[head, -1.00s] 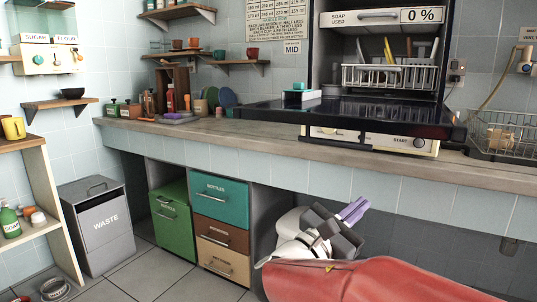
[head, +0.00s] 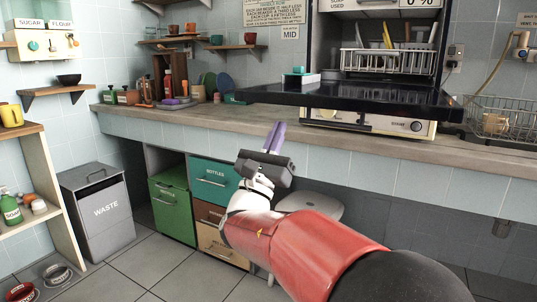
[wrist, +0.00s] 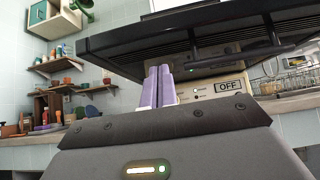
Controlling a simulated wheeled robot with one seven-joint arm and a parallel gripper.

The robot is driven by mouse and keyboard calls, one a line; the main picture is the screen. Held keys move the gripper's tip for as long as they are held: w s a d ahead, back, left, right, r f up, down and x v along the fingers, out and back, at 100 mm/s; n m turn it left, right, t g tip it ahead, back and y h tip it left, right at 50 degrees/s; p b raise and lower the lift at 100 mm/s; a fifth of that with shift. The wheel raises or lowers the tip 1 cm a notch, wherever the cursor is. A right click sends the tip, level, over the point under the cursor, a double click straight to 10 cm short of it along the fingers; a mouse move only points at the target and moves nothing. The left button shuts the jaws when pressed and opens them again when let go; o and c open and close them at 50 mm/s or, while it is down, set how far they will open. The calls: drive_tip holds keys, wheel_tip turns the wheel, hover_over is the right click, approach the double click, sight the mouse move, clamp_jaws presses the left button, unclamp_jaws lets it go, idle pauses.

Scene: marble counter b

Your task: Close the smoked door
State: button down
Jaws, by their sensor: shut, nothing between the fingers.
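The smoked door (head: 352,97) of the dishwasher-like machine on the counter is a dark, glossy panel. It hangs open, lying flat and sticking out over the counter's front edge. In the wrist view the underside of the door (wrist: 210,40) fills the upper right, above and beyond my fingers. My gripper (head: 274,138) is in front of the counter, below and left of the door, apart from it in the head view. Its purple fingers (wrist: 156,88) are together and empty, pointing up toward the door.
Inside the machine a white rack (head: 388,61) holds utensils. The machine's base panel (head: 370,122) sits under the door. A wire basket (head: 500,118) stands right of it. Bottles and plates stand at the counter's left. A stool (head: 310,203) is beneath the counter.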

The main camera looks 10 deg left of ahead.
drive_tip(key=shift+s+r, duration=0.1)
drive_tip(key=shift+r, duration=1.6)
